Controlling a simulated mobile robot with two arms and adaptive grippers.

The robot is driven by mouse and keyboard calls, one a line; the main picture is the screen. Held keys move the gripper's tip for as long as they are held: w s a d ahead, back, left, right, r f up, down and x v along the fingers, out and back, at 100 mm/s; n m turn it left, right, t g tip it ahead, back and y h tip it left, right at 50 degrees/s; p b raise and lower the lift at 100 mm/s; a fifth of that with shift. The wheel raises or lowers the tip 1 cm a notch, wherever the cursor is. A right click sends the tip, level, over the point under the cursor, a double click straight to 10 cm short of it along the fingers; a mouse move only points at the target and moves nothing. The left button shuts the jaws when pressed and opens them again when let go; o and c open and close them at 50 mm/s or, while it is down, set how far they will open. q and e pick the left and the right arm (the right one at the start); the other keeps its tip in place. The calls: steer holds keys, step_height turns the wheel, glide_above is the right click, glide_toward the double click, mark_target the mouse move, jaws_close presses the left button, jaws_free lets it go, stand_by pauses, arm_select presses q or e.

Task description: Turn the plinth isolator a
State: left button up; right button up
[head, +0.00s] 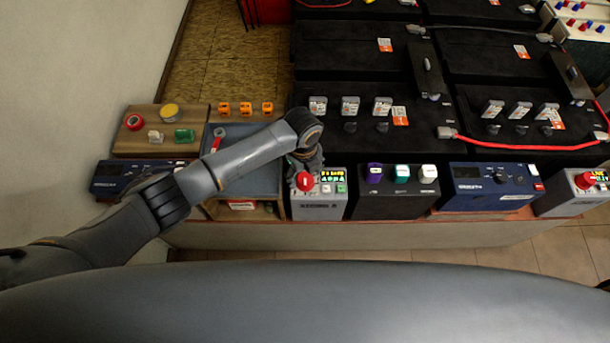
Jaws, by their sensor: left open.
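Two grey boxes with red knobs and small lit displays stand on the plinth. The near one (319,205) is at the middle of the head view, and its red knob (304,181) faces up. The other box (577,200) is at the far right edge. I cannot read which is isolator a. My left gripper (304,170) points down right at the near box's red knob, just behind and over it. Its jaws are open, and the fingertips are partly hidden, so I cannot tell if they touch the knob. My right gripper is out of view.
A black box with coloured knobs (396,200) and a blue unit (486,188) stand to the right. Large black batteries (350,45) with red cables fill the back. A tray (262,181) with a tool and a wooden board (130,142) lie left.

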arm_select(q)
steer(key=shift+f, duration=1.15)
steer(key=c, duration=1.2)
steer(key=shift+o, duration=0.2)
